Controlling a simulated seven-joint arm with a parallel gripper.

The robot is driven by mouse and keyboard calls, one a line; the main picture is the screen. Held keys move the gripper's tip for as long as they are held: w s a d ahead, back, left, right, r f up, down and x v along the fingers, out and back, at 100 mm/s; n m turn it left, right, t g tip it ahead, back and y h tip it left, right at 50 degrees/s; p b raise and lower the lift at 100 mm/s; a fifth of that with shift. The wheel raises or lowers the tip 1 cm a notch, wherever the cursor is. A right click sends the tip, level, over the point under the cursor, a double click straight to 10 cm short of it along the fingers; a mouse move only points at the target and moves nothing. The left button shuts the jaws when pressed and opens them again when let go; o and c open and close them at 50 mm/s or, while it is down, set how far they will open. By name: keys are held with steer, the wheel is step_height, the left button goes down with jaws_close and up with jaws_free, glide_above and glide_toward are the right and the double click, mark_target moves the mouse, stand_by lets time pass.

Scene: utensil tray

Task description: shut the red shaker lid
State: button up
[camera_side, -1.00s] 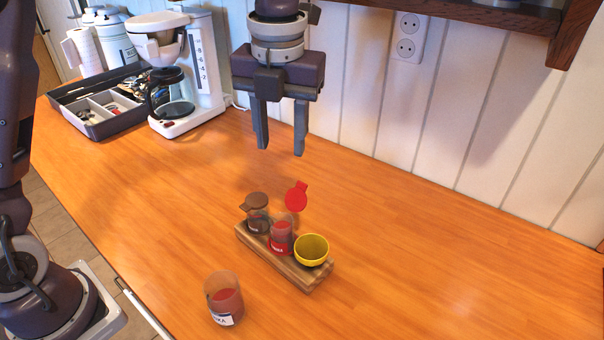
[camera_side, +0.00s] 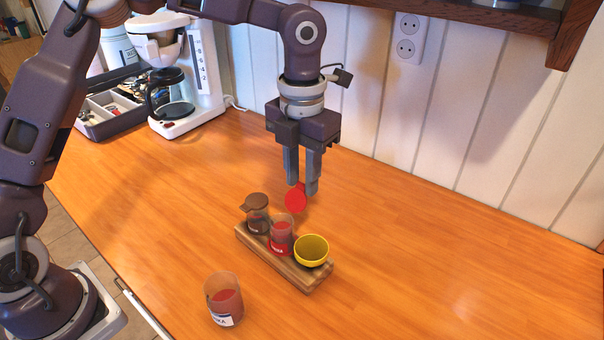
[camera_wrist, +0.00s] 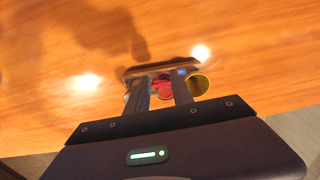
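The red shaker (camera_side: 281,238) stands in the middle of a wooden rack (camera_side: 300,278). Its red lid (camera_side: 296,203) stands raised above the shaker's far side. My gripper (camera_side: 302,188) points down, with its fingertips at the upper part of the lid. The fingers are apart, and in the wrist view a gap shows between the fingertips (camera_wrist: 163,82). Red parts of the shaker (camera_wrist: 165,93) show in that gap. I cannot tell whether a finger touches the lid.
A dark-lidded shaker (camera_side: 257,215) stands left of the red one, and a yellow bowl-like cup (camera_side: 311,250) stands right of it. A separate open glass (camera_side: 225,300) with red contents stands in front. A coffee maker (camera_side: 190,75) and utensil tray (camera_side: 104,128) are behind. The right counter is clear.

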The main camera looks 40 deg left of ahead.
mark_target(297, 195)
jaws_close()
steer(key=s+t, duration=0.1)
steer(key=t, duration=0.1)
steer(key=s+t, duration=0.1)
steer(key=shift+s+r+t, duration=0.25)
steer(key=shift+r+t, duration=0.15)
steer(key=s+t, duration=0.1)
steer(key=t, duration=0.1)
steer(key=shift+s+t, duration=0.3)
steer(key=shift+s+f+t, duration=0.1)
steer(key=shift+s+t, duration=0.25)
steer(key=shift+t, duration=0.25)
steer(key=shift+o, duration=2.2)
jaws_free()
